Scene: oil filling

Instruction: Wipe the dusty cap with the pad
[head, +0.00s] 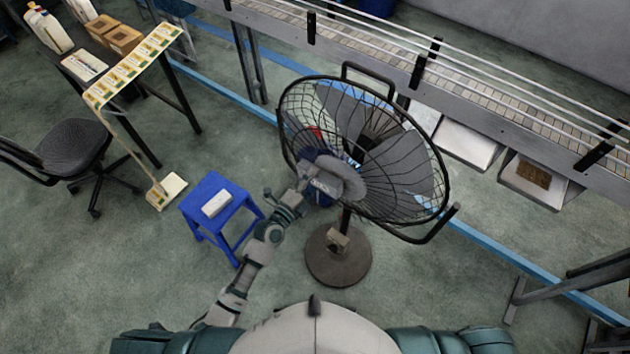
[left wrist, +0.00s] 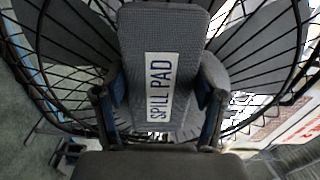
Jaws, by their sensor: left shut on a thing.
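My left gripper (head: 306,184) reaches up to the front of a black standing fan (head: 352,92). It is shut on a grey pad; in the left wrist view the pad (left wrist: 165,38) fills the middle and bears a white "SPILL PAD" label, with the gripper's fingers (left wrist: 157,110) on both its sides. A round grey cap (head: 349,178) shows at the centre of the fan guard, partly covered by the pad and gripper. The pad is at the cap or right beside it; I cannot tell if they touch. My right gripper is not in view.
A blue stool (head: 226,207) with a white box (head: 215,204) stands left of the fan. A black office chair (head: 70,147) and a table with boxes are farther left. A conveyor (head: 460,85) runs behind the fan.

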